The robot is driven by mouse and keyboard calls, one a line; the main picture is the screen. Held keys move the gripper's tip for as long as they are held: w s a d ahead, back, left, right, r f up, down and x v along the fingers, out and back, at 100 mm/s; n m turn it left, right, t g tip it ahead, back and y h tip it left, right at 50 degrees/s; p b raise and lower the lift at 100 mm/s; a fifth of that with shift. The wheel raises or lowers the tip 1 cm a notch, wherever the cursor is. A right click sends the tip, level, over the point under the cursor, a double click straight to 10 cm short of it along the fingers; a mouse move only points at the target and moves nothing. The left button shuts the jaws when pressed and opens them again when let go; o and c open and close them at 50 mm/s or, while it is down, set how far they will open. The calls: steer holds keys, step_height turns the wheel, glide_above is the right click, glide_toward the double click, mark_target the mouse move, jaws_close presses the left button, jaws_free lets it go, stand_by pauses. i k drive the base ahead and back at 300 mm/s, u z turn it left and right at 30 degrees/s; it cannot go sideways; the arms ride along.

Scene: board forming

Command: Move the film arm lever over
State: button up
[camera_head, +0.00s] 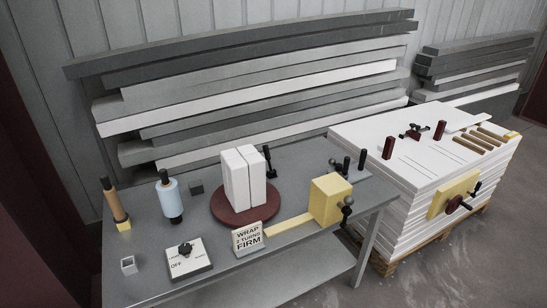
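A small black upright lever (268,161) stands on the grey table just right of two white blocks (243,177), which stand upright on a dark red round turntable (246,218). Its foot is partly hidden. More black handles (347,164) stand behind a yellow box (330,199), which has black knobs on its right side. No label marks any of these as the film arm lever, so I cannot tell which one it is. A pale blue roll (169,197) with black ends stands at the left. My gripper is not in view.
The grey table (215,275) also holds a "WRAP 2 TURNS FIRM" sign (247,238), a white "OFF" panel (187,261) with a black knob, and a brown roll (114,203). A white board stack (400,205) with clamps stands right. Grey beams (250,70) line the wall.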

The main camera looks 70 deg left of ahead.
mark_target(266, 148)
steer(key=z, duration=0.05)
steer(key=i, duration=0.55)
steer(key=z, duration=0.05)
steer(key=k, duration=0.15)
steer(key=u, duration=2.75)
steer(key=i, duration=0.5)
